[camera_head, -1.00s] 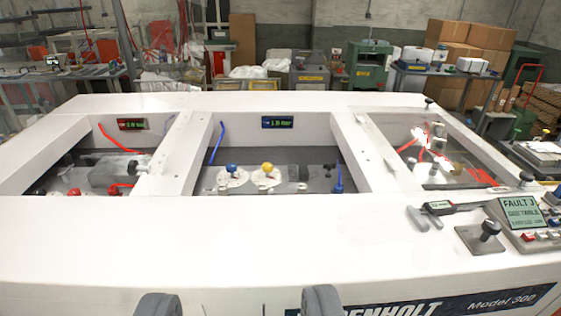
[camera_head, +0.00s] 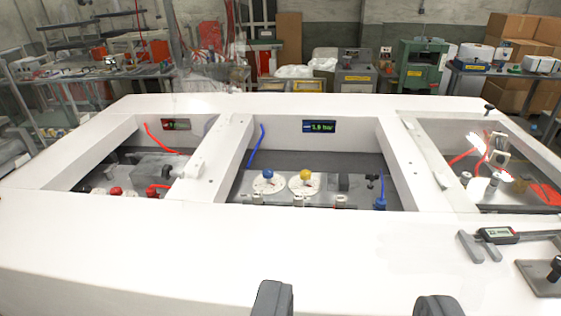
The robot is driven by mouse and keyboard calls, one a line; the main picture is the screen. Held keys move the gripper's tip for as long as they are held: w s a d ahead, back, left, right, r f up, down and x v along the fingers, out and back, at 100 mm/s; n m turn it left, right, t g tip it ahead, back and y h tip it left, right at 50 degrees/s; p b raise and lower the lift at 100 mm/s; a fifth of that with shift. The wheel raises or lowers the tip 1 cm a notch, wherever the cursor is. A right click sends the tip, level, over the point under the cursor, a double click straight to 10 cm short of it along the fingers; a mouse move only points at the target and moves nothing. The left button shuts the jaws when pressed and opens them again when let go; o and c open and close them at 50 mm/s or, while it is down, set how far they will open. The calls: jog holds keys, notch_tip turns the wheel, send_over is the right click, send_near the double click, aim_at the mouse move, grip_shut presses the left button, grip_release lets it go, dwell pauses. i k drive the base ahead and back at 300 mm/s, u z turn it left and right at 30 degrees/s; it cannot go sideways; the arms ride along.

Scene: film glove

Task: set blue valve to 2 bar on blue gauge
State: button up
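The blue valve (camera_head: 268,174) is a small blue knob on a round white dial in the middle bay of the white machine. A yellow knob (camera_head: 305,175) on a like dial stands just right of it. The blue gauge (camera_head: 319,127) is a small blue-framed display on the bay's back wall; its green digits look like 1.8 or 1.9 bar, too small to be sure. My gripper (camera_head: 353,303) shows as two dark fingertips at the bottom edge, spread wide apart and empty. It is in front of the machine's front rim, well short of the blue valve.
The white machine frame (camera_head: 220,245) has a wide front rim and dividing beams (camera_head: 215,160) beside the middle bay. Blue tubes rise in that bay. The left bay holds red knobs and a red display (camera_head: 176,124). A caliper (camera_head: 500,236) lies on the front rim at right.

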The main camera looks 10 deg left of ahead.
aim_at(268, 174)
jog(key=i, duration=1.5)
jog(key=u, duration=0.05)
